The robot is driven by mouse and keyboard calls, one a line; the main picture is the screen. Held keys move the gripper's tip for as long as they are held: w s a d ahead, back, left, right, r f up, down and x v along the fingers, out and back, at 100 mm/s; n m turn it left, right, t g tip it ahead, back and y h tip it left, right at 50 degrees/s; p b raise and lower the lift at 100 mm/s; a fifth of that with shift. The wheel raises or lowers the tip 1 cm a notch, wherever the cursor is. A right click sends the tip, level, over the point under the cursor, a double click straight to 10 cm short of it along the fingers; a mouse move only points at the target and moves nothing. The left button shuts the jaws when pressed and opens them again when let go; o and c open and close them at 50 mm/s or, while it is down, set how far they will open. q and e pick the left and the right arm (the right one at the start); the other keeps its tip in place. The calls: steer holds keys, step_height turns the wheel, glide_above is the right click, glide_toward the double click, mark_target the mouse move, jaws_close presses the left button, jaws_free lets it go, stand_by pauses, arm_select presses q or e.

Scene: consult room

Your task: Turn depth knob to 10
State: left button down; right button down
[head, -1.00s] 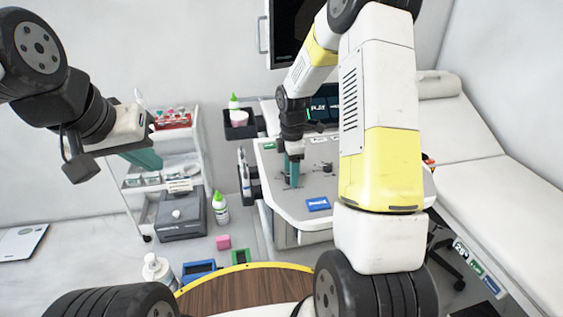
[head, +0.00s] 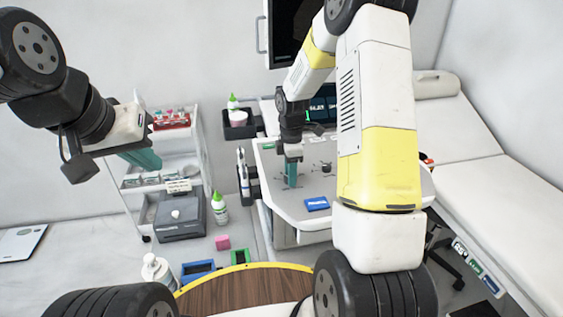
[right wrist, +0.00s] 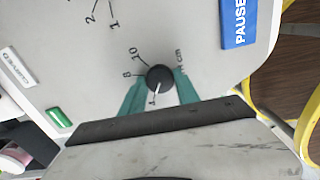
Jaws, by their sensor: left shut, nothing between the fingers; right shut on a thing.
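The depth knob (right wrist: 160,78) is a round black dial with a white pointer line on the pale console (right wrist: 200,50). In the right wrist view the pointer aims toward the lower edge, slightly left; the "10" and "8" marks lie to the upper left of the knob and a "cm" label to the right. My right gripper (head: 291,175) has its teal fingers on both sides of the knob, shut on it; in the head view the fingers hide the knob. My left gripper (head: 143,158) is shut and empty, raised at the left, away from the console.
A blue PAUSE button (right wrist: 238,20) and a green button (right wrist: 58,117) are on the console near the knob. A screen (head: 322,104) stands behind, partly covered by my right arm. A trolley (head: 165,170) is at the left and an exam couch (head: 500,160) at the right.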

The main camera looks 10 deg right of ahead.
steer(key=m, duration=1.1)
steer(key=shift+m, duration=0.4)
steer(key=m, duration=1.1)
steer(key=shift+m, duration=0.5)
steer(key=c, duration=0.9)
jaws_free()
